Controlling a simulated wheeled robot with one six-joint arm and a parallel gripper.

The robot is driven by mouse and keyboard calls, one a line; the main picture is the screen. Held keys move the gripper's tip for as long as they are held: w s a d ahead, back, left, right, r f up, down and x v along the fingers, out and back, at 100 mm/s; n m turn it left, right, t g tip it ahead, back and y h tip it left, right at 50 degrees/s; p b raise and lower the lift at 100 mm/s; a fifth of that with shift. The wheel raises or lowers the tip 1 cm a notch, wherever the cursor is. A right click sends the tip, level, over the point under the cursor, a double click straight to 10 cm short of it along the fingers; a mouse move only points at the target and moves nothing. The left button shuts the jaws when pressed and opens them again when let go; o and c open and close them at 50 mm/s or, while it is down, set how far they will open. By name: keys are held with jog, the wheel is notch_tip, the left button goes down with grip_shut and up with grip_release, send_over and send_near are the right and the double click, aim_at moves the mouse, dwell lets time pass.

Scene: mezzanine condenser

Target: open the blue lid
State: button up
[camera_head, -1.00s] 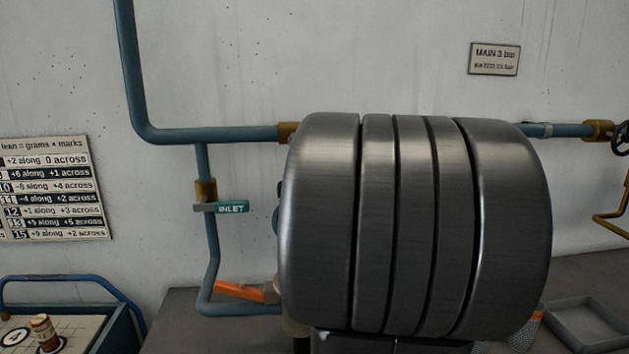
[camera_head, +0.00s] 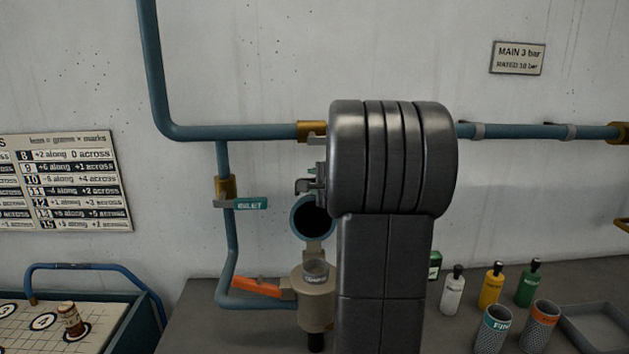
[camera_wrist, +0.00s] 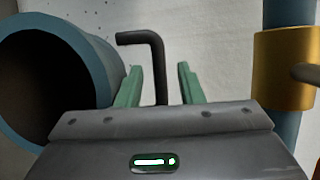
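The blue lid (camera_head: 313,216) stands raised above the beige housing (camera_head: 316,303), its dark hollow inside facing the camera. A grey cup-like part (camera_head: 316,271) shows in the housing's mouth. In the wrist view the blue lid (camera_wrist: 104,68) fills the left side, beside my gripper. My gripper (camera_wrist: 158,68) has its green fingers spread apart. A black bent rod (camera_wrist: 158,62) shows between them, and I cannot tell whether it belongs to the lid. The fingers do not close on it. In the head view my arm hides most of the gripper.
Blue pipes run along the wall, with a green INLET handle (camera_head: 238,203) and an orange lever (camera_head: 256,287) left of the housing. Bottles (camera_head: 491,287), mesh cups (camera_head: 493,327) and a grey tray (camera_head: 598,328) are right. A blue-handled board (camera_head: 75,325) is at left.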

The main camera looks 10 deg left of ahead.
grip_shut()
jog(key=b, duration=0.2)
jog(key=shift+s+f+b, duration=0.15)
jog(key=shift+s+b, duration=0.1)
jog(key=shift+b, duration=0.1)
jog(key=s+b, duration=0.1)
jog(key=b, duration=0.1)
jog(key=t+b, duration=0.1)
jog(key=b, duration=0.2)
jog(key=s+d+r+y+b, duration=0.1)
jog(key=b, duration=0.2)
jog(key=shift+s+n+t, duration=0.3)
jog(key=shift+n, duration=0.1)
jog(key=shift+s+r+b, duration=0.3)
jog(key=shift+s+b, duration=0.05)
jog(key=shift+b, duration=0.5)
